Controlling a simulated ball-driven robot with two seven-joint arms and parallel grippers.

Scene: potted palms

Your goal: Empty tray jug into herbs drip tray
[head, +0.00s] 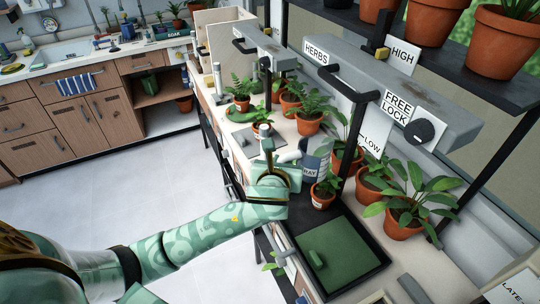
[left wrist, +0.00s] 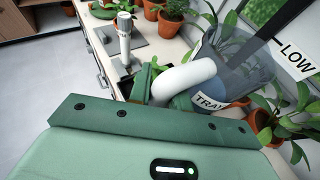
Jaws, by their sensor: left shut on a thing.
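The tray jug (head: 318,158) is a see-through blue-grey vessel with a white label and a thick white handle. My left gripper (head: 283,165) is shut on the handle, to the left of the jug body. The left wrist view shows the jug (left wrist: 245,68) beyond the gripper (left wrist: 168,92), its label reading TRAY. It looks roughly upright, and I cannot tell how much liquid is in it. The herbs drip tray (head: 298,219) looks like the black tray under the HERBS lamp bar, with a green panel in its front part. The jug is behind that panel. My right gripper is not in view.
The grey HERBS lamp bar (head: 365,80) and its dark post (head: 357,150) stand close to the jug. A small potted plant (head: 323,194) is between jug and green panel (head: 335,262). More potted plants (head: 405,210) line the right side. Open floor (head: 120,200) lies left.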

